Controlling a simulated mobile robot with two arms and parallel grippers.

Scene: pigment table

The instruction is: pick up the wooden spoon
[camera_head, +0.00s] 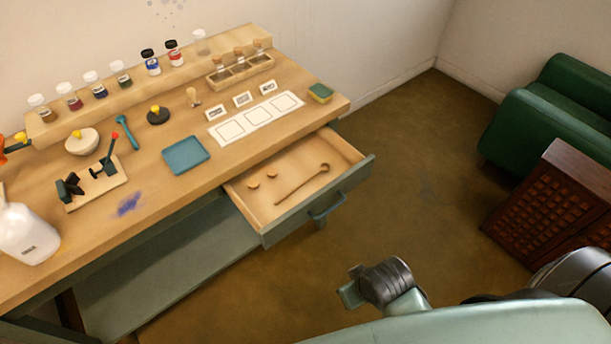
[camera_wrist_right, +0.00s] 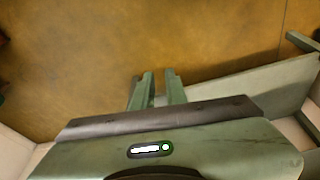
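The wooden spoon (camera_head: 301,185) lies flat in the open drawer (camera_head: 245,205) of the table, its round bowl toward the back right and its thin handle toward the front left. My right gripper (camera_head: 349,291) is out over the floor, in front of and below the drawer, well apart from the spoon. In the right wrist view its two green fingers (camera_wrist_right: 159,84) stand a narrow gap apart with nothing between them. The spoon does not show in that view. My left gripper is in neither view.
Two small wooden pieces (camera_head: 263,180) lie in the drawer left of the spoon. The drawer front (camera_head: 318,207) with its handle sticks out over the floor. The tabletop above holds a blue tray (camera_head: 186,155), jars and a white jug (camera_head: 27,233). A brown cabinet (camera_head: 550,205) stands at right.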

